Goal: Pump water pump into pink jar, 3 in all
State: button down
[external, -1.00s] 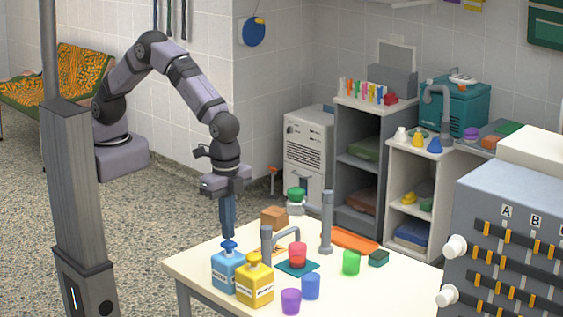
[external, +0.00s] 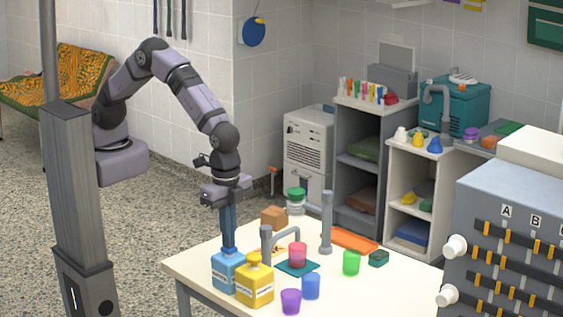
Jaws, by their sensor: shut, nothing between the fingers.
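A blue pump bottle (external: 226,272) with a white label stands at the table's front left; the label is too small to read surely. My gripper (external: 229,247) is shut and points straight down, its fingertips at the top of this bottle. The pump head is hidden or pressed down under the fingers. A yellow pump bottle (external: 255,285) stands close to its right. A pink jar (external: 297,256) stands upright on a teal mat (external: 291,270), by a grey bent spout; how full it is cannot be told.
Purple (external: 291,301), blue (external: 311,286) and green (external: 351,262) cups stand on the table (external: 390,290). A grey post (external: 326,222), an orange flat piece (external: 349,240), a brown block (external: 274,217) and a green-lidded jar (external: 296,201) are farther back. The right front of the table is clear.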

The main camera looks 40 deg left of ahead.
dwell(0.3)
jog(key=shift+r+p, duration=1.1)
jog(key=shift+r, duration=0.15)
jog(key=shift+f, duration=0.2)
jog(key=shift+f+b, duration=0.75)
jog(key=shift+f, duration=0.35)
jog(key=shift+r, duration=0.1)
jog(key=shift+r+p, duration=1)
jog(key=shift+r, duration=0.2)
jog(key=shift+f, duration=0.25)
